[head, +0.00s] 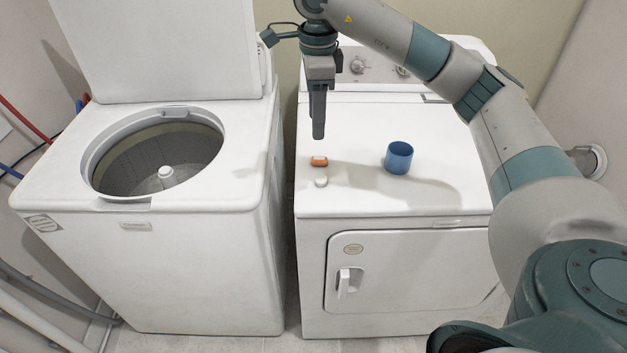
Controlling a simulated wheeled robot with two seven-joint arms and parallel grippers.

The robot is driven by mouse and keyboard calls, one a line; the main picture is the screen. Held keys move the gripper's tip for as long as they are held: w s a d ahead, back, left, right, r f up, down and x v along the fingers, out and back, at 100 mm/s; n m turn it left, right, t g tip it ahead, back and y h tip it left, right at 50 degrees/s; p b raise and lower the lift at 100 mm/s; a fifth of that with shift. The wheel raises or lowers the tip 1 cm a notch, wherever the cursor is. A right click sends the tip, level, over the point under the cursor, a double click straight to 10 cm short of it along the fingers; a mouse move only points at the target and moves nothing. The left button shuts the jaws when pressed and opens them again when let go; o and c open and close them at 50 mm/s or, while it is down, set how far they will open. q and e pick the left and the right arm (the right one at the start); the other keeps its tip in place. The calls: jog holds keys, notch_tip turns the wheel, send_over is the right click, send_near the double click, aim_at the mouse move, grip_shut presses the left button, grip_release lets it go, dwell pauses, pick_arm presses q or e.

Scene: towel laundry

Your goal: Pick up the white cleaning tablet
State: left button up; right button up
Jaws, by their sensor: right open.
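The white cleaning tablet (321,182) is a small pale round piece lying on top of the dryer, near its front left. My right gripper (318,136) points down above the dryer top, behind the tablet in the picture and apart from it. It is open and holds nothing; it is seen side-on, so one finger mostly hides the other. My left gripper is not in view.
An orange-and-white item (319,161) lies just behind the tablet. A blue cup (399,157) stands to the right on the dryer (460,197). The washer (245,185) at left has its lid up and its drum open. A narrow gap separates the machines.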

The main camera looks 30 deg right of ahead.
jog(key=p, duration=0.4)
send_near(320, 183)
jog(key=shift+a+f, duration=0.3)
jog(key=shift+a, duration=0.1)
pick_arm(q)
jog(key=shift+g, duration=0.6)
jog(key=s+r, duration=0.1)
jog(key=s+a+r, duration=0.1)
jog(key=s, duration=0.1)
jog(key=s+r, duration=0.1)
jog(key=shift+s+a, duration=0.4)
pick_arm(e)
jog(key=shift+f, duration=0.3)
jog(key=shift+d+f+p, duration=0.2)
jog(key=shift+f+p, duration=0.35)
jog(key=shift+p, duration=0.25)
jog(key=f+p, duration=0.1)
jog(key=f, duration=0.2)
jog(key=shift+d+p, duration=0.25)
jog(key=shift+p, duration=0.1)
jog(key=shift+f, duration=0.55)
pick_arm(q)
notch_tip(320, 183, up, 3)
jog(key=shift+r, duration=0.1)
